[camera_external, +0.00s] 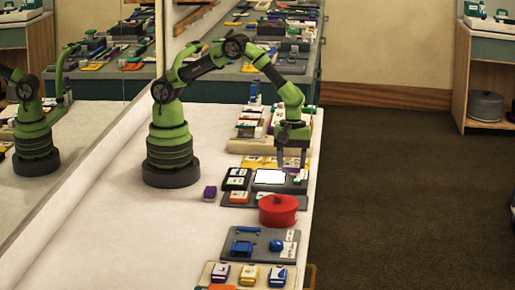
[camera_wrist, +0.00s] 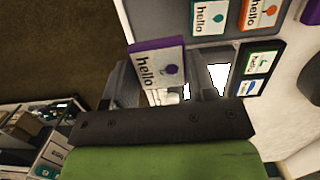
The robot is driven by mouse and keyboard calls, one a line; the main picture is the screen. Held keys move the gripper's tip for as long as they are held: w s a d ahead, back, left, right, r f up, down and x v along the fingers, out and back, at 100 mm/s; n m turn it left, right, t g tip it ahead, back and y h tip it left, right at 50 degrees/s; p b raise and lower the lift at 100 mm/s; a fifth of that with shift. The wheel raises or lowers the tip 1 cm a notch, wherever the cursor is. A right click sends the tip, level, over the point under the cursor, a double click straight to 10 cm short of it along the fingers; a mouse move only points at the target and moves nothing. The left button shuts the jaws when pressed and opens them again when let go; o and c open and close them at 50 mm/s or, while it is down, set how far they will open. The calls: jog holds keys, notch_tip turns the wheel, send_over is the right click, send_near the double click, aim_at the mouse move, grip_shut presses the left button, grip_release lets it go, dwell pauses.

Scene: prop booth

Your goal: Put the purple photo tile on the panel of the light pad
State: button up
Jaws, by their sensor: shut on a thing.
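The purple photo tile (camera_wrist: 158,65) shows in the wrist view as a white face with "hello" and a purple picture, with a purple edge. My gripper (camera_wrist: 166,84) is shut on it, and the tile sits tilted between the fingers. In the external view my gripper (camera_external: 292,160) points down, close over the right part of the light pad; the tile cannot be made out there. The light pad's bright white panel (camera_external: 270,177) is lit and looks bare. In the wrist view the panel (camera_wrist: 219,76) shows beyond the fingers, partly hidden by them.
A dark holder (camera_external: 236,179) with tiles stands left of the pad. A red pot (camera_external: 278,210) stands in front. A small purple object (camera_external: 210,193) lies on the table at the left. Yellow items (camera_external: 259,162) lie behind the pad. The white tabletop (camera_external: 150,235) is clear at left.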

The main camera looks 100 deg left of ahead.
send_over(270, 177)
jog(key=shift+w+a+f, duration=0.15)
jog(key=shift+a+f, duration=0.05)
jog(key=shift+f, duration=0.5)
jog(key=shift+a+f, duration=0.15)
jog(key=shift+f, duration=2.65)
jog(key=o, duration=1)
notch_tip(270, 177, up, 10)
jog(key=a, duration=0.1)
jog(key=shift+a, duration=0.2)
